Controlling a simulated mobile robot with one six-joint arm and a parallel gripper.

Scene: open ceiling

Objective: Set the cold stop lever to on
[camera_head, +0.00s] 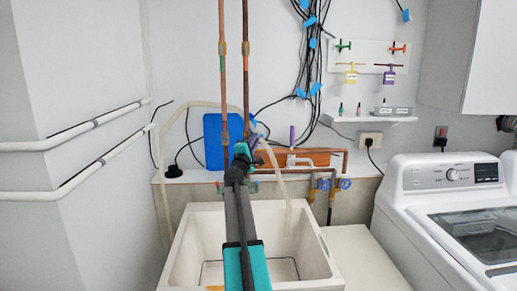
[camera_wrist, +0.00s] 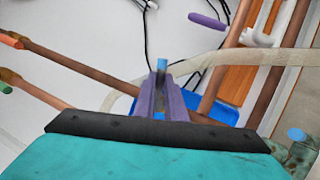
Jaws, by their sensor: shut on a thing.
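In the wrist view, my gripper (camera_wrist: 160,92) has its purple fingers closed around a small part with a blue end (camera_wrist: 162,64), which looks like a blue-tipped lever. Its base and pivot are hidden by the fingers and the gripper body. A second blue tip (camera_wrist: 297,135) sits on a greenish fitting at the lower right. In the head view, my gripper (camera_head: 241,152) is at the lower ends of two vertical copper pipes (camera_head: 245,85), above the back of the sink. My arm covers the held part there, so its on or off position cannot be told.
A white sink (camera_head: 320,255) lies under my arm. Two blue valve handles (camera_head: 345,184) are right of the arm. A blue panel (camera_head: 213,140), a pale hose (camera_head: 180,112) and a wooden board (camera_head: 310,157) are close behind. A washing machine (camera_head: 450,195) stands right.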

